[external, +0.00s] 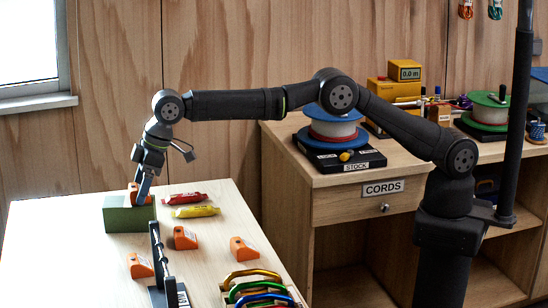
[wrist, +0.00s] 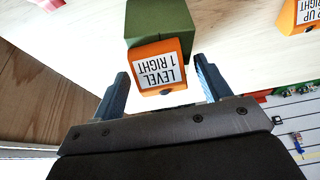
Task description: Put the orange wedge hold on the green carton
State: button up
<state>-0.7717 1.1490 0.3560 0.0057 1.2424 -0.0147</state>
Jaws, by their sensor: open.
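In the external view the hold (external: 132,190) is partly hidden behind my fingers, and the carton (external: 128,217) stands at the left of the table. My gripper (external: 144,190) points down at the carton's top. In the wrist view my gripper (wrist: 163,78) is open, with one finger on each side of the hold and a visible gap on both sides.
Several other orange wedge holds (external: 185,239) lie on the table. A red tube (external: 185,198) and a yellow tube (external: 195,211) lie right of the carton. A dark upright rack (external: 156,262) and coloured carabiners (external: 258,280) are nearer the front.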

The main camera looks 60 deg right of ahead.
aim_at(136, 186)
jog(key=v, duration=1.2)
jog(key=x, duration=1.2)
jog(key=shift+f, duration=0.2)
notch_tip(136, 186, up, 3)
jog(key=shift+f, duration=0.1)
jog(key=shift+r, duration=0.45)
jog(key=shift+f, duration=0.1)
